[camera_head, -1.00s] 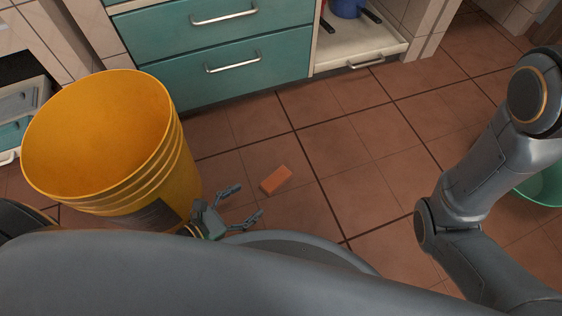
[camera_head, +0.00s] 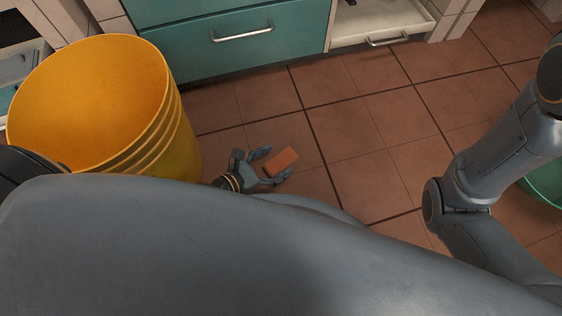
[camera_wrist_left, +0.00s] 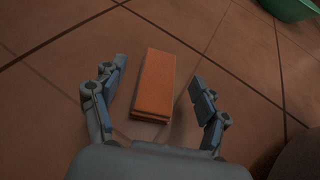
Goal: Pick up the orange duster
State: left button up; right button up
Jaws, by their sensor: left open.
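The orange duster (camera_head: 281,161) is a small rectangular block lying on the brown tiled floor. It also shows in the left wrist view (camera_wrist_left: 154,84), lying lengthwise between my left gripper's fingers. My left gripper (camera_head: 270,164) is open, with its fingertips on either side of the duster's near end. In the left wrist view, gaps show between the duster and both fingers of the left gripper (camera_wrist_left: 164,84). My right arm is at the right of the head view, but its gripper is out of view.
A large yellow bucket (camera_head: 150,130) stands on the floor left of my left gripper. Teal drawers (camera_head: 240,45) and an open white pull-out shelf (camera_head: 375,28) are at the back. A green tub (camera_head: 545,183) is at the right edge. Floor right of the duster is clear.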

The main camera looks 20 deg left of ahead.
aim_at(286, 157)
pick_arm(q)
jog(key=b+x, duration=0.1)
jog(key=x, duration=0.2)
jog(key=shift+s+f, duration=0.1)
jog(key=shift+f, duration=0.1)
jog(key=shift+w+d+f, duration=0.1)
jog(key=shift+w+d, duration=0.1)
jog(key=shift+w, duration=0.2)
jog(key=c, duration=1)
jog(key=shift+c, duration=0.2)
